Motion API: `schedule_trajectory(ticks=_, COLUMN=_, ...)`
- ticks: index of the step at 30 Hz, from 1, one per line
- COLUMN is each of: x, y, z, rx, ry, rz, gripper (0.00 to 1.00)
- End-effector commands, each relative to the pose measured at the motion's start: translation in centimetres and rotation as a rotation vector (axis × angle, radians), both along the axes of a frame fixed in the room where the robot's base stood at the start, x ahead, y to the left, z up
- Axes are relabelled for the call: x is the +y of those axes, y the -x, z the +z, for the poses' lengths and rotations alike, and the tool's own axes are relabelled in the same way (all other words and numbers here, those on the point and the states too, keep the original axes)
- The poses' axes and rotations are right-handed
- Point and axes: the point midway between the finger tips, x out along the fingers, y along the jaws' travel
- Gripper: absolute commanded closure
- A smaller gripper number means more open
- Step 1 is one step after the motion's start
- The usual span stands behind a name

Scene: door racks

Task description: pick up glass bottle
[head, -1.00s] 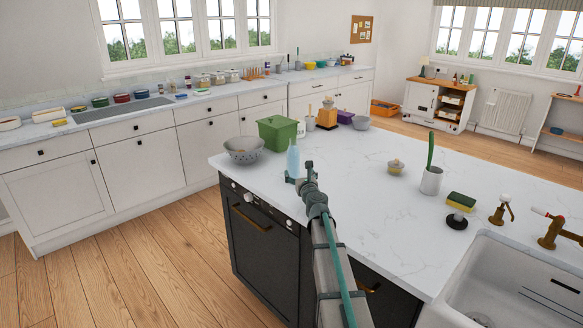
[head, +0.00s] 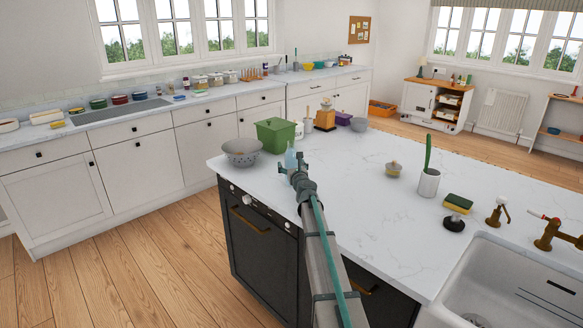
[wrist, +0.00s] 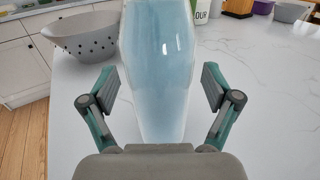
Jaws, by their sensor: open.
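The pale blue glass bottle (head: 290,158) stands upright on the white marble island top, near its left end. In the wrist view the bottle (wrist: 158,70) fills the middle, between the fingers of my gripper (wrist: 160,88). The fingers are spread apart, with a visible gap on each side of the glass. In the head view my gripper (head: 291,166) is at the bottle and partly covers its lower part. The bottle's top is cut off in the wrist view.
A grey colander (head: 241,153) stands left of the bottle, and a green lidded bin (head: 275,136) is close behind it. A wooden block (head: 325,119) and a purple box (head: 342,118) stand farther back. The marble top (head: 345,190) to the right is clear.

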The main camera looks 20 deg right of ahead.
Motion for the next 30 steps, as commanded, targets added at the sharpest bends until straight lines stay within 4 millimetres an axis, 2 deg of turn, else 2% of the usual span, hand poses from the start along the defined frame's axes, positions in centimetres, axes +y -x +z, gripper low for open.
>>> schedule_trajectory(ticks=2, x=0.01, y=0.06, z=0.00, rx=0.000, ry=0.000, rz=0.000, gripper=0.12)
schedule_trajectory(ticks=18, x=0.01, y=0.07, z=0.02, rx=0.000, ry=0.000, rz=0.000, gripper=1.00)
schedule_trajectory(ticks=30, x=0.01, y=0.07, z=0.23, rx=-0.001, ry=0.000, rz=0.000, gripper=1.00)
